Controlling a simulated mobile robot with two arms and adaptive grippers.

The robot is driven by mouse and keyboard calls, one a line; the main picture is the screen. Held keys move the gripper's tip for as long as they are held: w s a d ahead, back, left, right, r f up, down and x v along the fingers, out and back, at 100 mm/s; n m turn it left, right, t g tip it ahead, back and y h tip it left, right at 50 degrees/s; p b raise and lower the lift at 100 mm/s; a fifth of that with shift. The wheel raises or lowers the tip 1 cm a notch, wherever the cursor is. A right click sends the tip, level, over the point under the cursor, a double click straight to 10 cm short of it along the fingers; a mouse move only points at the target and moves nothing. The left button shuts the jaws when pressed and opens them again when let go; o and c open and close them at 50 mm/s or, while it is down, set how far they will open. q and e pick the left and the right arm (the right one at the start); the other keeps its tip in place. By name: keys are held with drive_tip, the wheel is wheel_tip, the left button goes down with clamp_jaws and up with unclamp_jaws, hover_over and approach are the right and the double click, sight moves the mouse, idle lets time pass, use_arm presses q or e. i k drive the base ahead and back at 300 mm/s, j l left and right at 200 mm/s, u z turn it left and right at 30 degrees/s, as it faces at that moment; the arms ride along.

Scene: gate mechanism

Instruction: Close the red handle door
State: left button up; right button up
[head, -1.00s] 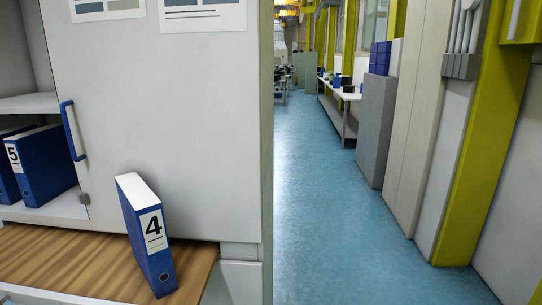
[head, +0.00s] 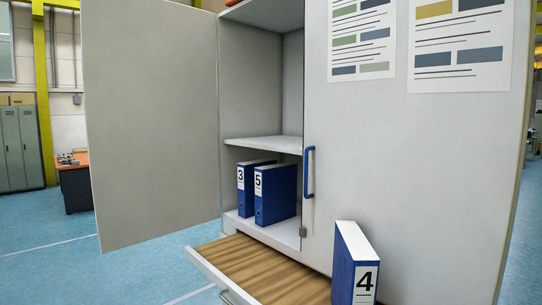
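In the head view a grey cabinet has its left door (head: 150,125) swung wide open to the left. No red handle shows on the side of this door that faces me. The right door (head: 410,190) is shut and has a blue handle (head: 309,172) on its left edge. Inside the open side, blue binders 3 (head: 246,186) and 5 (head: 275,194) stand upright on a shelf. Neither of my grippers is in view.
A wooden pull-out board (head: 255,268) juts out below the doors. Blue binder 4 (head: 354,262) stands on it in front of the right door. A desk (head: 75,185) and green lockers (head: 20,148) stand at the far left. Blue floor is clear left of the cabinet.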

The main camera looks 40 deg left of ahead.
sight(148, 67)
drive_tip(key=j+z, duration=0.1)
drive_tip(key=j, duration=1.55)
drive_tip(key=j+z, duration=0.15)
drive_tip(key=j, duration=1.55)
drive_tip(key=k+j+z, duration=0.15)
drive_tip(key=j, duration=0.65)
drive_tip(key=j+z, duration=0.1)
drive_tip(key=j, duration=0.75)
drive_tip(key=k+j, duration=0.15)
drive_tip(key=j, duration=0.65)
drive_tip(key=k+j+z, duration=0.15)
drive_tip(key=j, duration=0.7)
